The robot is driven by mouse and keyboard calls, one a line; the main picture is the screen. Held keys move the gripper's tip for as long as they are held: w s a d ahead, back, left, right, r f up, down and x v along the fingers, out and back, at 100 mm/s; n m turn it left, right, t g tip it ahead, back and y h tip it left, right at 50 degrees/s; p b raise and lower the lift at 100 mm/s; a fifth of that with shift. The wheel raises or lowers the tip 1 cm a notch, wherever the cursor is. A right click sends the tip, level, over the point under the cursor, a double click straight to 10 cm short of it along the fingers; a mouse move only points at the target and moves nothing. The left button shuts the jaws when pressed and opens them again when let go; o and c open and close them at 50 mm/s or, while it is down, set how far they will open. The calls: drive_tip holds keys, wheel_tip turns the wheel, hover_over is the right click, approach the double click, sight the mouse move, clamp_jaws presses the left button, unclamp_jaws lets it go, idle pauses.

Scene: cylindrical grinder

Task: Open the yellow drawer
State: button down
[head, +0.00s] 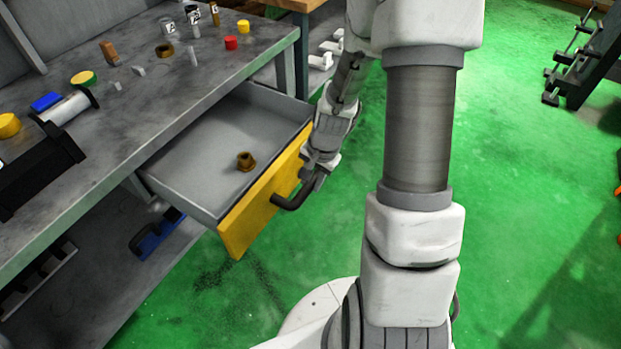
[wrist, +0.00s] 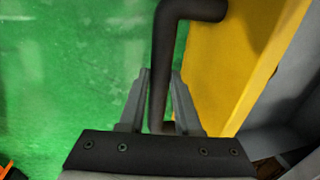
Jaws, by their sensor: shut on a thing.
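The yellow drawer front (head: 262,207) stands well out from the grey workbench, and the grey drawer box behind it is open to view. A small brown flanged piece (head: 245,161) lies inside on the drawer floor. A dark bent handle (head: 296,196) sticks out from the yellow front. My gripper (head: 316,178) is at the handle's far end. In the wrist view the two fingers (wrist: 160,95) stand on either side of the dark handle bar (wrist: 163,60), shut on it, with the yellow front (wrist: 228,60) to the right.
The grey workbench top (head: 120,110) holds several small parts, including a red cylinder (head: 231,42) and a blue block (head: 46,102). A lower shelf holds a blue item (head: 157,235). A dark rack (head: 585,60) stands at the upper right.

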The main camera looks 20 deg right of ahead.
drive_tip(key=c, duration=0.6)
unclamp_jaws()
drive_tip(key=shift+r, duration=0.1)
drive_tip(key=s+r+p, duration=0.1)
drive_tip(key=r, duration=0.4)
drive_tip(key=s+d+r+p, duration=0.1)
drive_tip(key=r+p, duration=0.1)
drive_tip(key=r, duration=0.4)
drive_tip(key=d+r+p, duration=0.1)
drive_tip(key=r+p, duration=0.1)
drive_tip(key=r, duration=0.4)
drive_tip(key=shift+s, duration=0.4)
